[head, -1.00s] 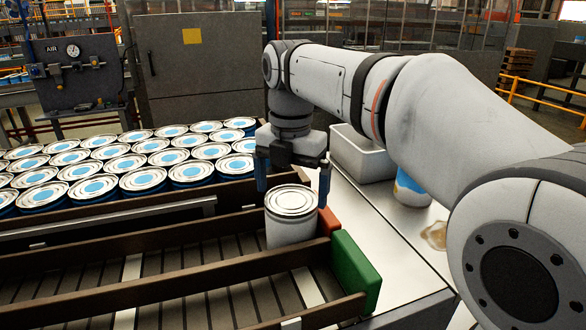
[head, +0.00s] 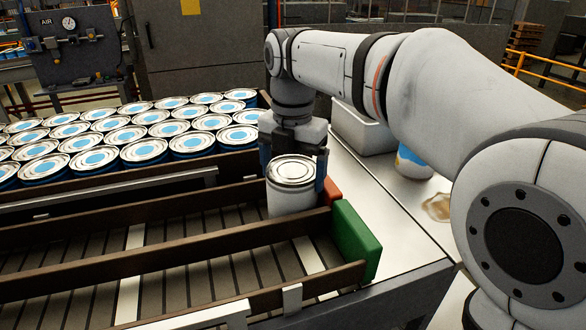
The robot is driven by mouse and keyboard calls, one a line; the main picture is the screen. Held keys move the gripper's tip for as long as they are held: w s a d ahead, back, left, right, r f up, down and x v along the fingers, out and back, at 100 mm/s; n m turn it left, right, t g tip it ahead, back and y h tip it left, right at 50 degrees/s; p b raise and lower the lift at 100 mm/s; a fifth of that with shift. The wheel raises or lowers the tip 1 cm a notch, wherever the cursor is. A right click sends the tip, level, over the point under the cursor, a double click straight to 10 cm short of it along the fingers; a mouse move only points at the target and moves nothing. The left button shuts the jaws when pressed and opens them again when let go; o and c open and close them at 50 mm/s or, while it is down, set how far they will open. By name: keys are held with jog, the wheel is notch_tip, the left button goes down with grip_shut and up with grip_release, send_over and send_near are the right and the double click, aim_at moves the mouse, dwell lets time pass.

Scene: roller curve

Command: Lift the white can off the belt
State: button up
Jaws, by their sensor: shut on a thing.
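The white can (head: 293,196) has a silver lid and plain white sides. It stands upright in the far lane of the belt (head: 190,223), at the lane's right end by the red block. My gripper (head: 293,165) is over the can from behind, with a blue finger on each side of it. The fingers are shut on the can near its top. The can's base is partly hidden by the dark wooden rail in front, so I cannot tell whether it touches the belt.
Rows of blue-lidded cans (head: 120,145) stand at the back left. A green block (head: 357,240) and a red block (head: 332,193) end the lanes. On the metal table are a white bin (head: 362,128), a blue-and-white can (head: 413,162) and a brownish spill (head: 437,207).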

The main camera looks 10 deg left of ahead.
jog(key=shift+c, duration=0.9)
notch_tip(320, 180, up, 11)
jog(key=p, duration=1)
dwell(0.8)
